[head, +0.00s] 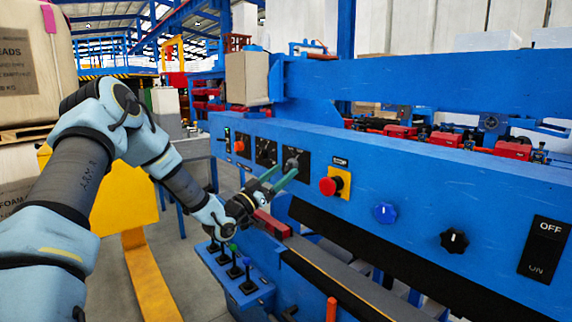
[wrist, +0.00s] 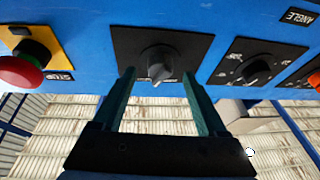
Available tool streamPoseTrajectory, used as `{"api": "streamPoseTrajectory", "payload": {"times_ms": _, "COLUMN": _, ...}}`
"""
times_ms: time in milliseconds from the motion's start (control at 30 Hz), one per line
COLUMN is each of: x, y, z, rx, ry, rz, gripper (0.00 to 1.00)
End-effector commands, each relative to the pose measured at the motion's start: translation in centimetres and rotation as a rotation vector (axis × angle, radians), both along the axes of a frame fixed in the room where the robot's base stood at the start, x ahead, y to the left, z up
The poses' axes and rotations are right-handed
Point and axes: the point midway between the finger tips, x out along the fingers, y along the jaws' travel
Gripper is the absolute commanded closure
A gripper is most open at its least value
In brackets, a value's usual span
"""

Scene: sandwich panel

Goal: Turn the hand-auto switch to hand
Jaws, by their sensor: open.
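A grey-black rotary switch (head: 291,163) sits on a black square plate on the blue panel. In the wrist view the same knob (wrist: 160,66) is at upper middle, its pointer end directed toward the bottom of the picture. Its label is too small to read, so I cannot confirm it is the hand-auto switch. My gripper (head: 280,175) is open and at the panel in front of this knob. In the wrist view its two green fingers (wrist: 159,73) stand one on each side of the knob, with gaps between. No contact is visible.
A red emergency button (head: 328,186) on a yellow plate is right of the switch. Another dial (head: 266,151) is left of it. A blue knob (head: 385,212), a black knob (head: 454,240) and an OFF/ON plate (head: 543,248) are farther right. Levers (head: 235,268) stand below.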

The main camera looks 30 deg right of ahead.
Motion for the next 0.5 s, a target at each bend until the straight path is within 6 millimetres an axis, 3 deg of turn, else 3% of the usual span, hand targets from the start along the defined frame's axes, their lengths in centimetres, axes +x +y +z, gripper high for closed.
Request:
{"api": "streamPoseTrajectory", "payload": {"times_ms": 200, "x": 0.5, "y": -1.7, "z": 0.8, "rx": 0.001, "ry": 0.002, "rz": 0.001, "gripper": 0.25}}
{"api": "streamPoseTrajectory", "payload": {"times_ms": 500, "x": 0.6, "y": -1.9, "z": 0.7, "rx": 0.001, "ry": 0.001, "rz": 0.001, "gripper": 0.25}}
